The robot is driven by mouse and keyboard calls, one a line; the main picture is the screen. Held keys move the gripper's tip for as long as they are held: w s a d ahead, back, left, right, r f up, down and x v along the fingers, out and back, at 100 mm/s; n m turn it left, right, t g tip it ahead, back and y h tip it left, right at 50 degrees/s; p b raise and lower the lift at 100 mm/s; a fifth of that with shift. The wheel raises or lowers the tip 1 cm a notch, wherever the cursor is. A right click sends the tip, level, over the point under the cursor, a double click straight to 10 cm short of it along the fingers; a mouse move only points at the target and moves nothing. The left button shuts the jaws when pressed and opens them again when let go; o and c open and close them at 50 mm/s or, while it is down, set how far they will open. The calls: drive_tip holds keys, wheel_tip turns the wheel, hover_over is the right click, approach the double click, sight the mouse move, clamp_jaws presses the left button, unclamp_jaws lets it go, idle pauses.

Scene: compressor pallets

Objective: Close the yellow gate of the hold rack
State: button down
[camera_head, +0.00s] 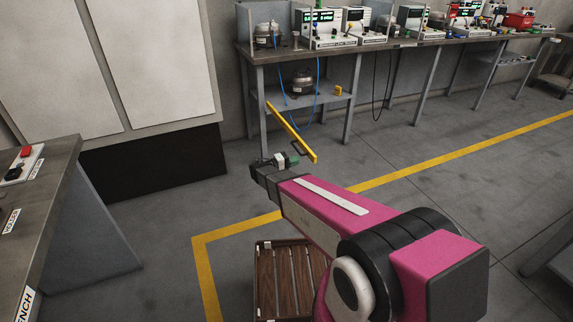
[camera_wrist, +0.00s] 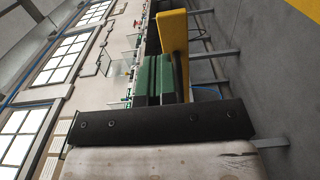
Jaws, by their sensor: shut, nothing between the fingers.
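The yellow gate (camera_head: 288,128) is a long bar in the middle of the head view. It slants from the grey bench's lower shelf (camera_head: 333,96) down toward me, and stands out from the bench front. A dark handle (camera_head: 299,147) shows near its near end. In the wrist view the yellow gate (camera_wrist: 173,42) rises just beside and beyond the fingers. My gripper (camera_head: 293,160), with green fingertips, is shut and empty close to the gate's near end. The green fingers also show in the wrist view (camera_wrist: 155,78). I cannot tell whether they touch the gate.
A compressor (camera_head: 302,82) sits on the lower shelf, with blue hoses hanging beside it. Test instruments (camera_head: 322,28) stand on the long bench. A slatted wooden pallet (camera_head: 268,285) lies below my arm. Another bench (camera_head: 60,165) is at left. The floor right of the gate is clear.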

sight(312, 156)
drive_tip(key=x, duration=0.6)
drive_tip(key=shift+w+d, duration=0.1)
drive_tip(key=shift+d, duration=0.1)
